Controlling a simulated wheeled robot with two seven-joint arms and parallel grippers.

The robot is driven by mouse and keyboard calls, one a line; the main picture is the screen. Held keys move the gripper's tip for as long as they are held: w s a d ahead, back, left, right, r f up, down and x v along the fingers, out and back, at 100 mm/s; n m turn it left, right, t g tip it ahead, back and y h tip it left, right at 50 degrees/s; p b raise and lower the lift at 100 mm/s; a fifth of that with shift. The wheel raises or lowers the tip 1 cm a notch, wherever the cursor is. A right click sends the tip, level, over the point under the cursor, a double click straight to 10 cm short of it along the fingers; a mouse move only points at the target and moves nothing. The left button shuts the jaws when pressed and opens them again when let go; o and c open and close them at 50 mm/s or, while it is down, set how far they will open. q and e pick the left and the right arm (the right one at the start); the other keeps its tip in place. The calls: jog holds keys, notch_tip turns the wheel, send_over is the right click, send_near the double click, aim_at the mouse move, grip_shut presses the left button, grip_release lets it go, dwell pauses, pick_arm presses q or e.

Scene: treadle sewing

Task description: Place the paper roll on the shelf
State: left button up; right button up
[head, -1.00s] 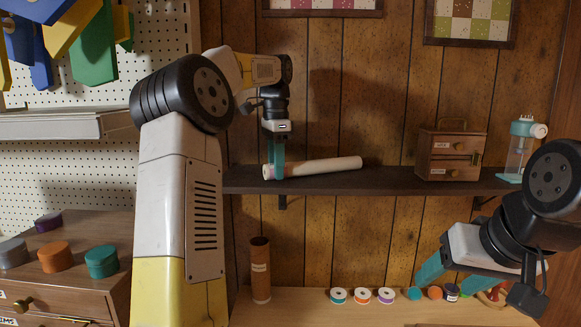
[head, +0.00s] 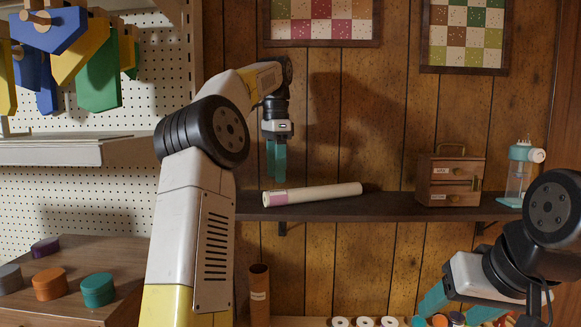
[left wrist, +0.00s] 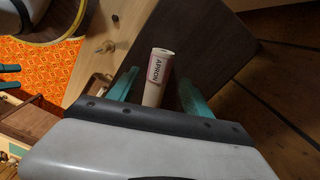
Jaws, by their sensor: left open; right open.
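The paper roll (head: 318,194), cream with a pink band at its left end, lies on the dark wooden shelf (head: 400,208) in the head view. In the left wrist view the roll (left wrist: 158,76) shows its "APRON" label between the fingers. My left gripper (head: 276,162) is open, pointing down, just above the roll's left end and apart from it. In the left wrist view its teal fingers (left wrist: 156,92) stand apart on either side of the roll. My right gripper (head: 450,312) is open at the lower right, over the table, with its fingertips partly cut off.
A small wooden drawer box (head: 450,182) and a teal-topped clear dispenser (head: 519,172) stand on the shelf's right part. A brown tube (head: 259,290) stands below the shelf. Several spools (head: 365,322) line the table. Coloured tins (head: 98,289) sit on a cabinet at left.

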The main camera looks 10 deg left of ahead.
pick_arm(q)
jog(key=shift+r, duration=0.5)
jog(key=shift+s+d+r, duration=0.2)
jog(key=s+d+n+t, duration=0.2)
jog(key=s+d, duration=0.1)
jog(key=s, duration=0.2)
jog(key=s+d+f+n+t+h, duration=0.1)
jog(key=s+f+n, duration=0.3)
jog(key=s+f, duration=0.4)
jog(key=s+d+f+n+t+h, duration=0.1)
jog(key=s+d+f+n+t, duration=0.2)
jog(key=s+f, duration=0.5)
jog(key=s+n, duration=0.1)
jog(key=s, duration=0.5)
jog(key=shift+d+n, duration=0.2)
jog(key=shift+n, duration=0.1)
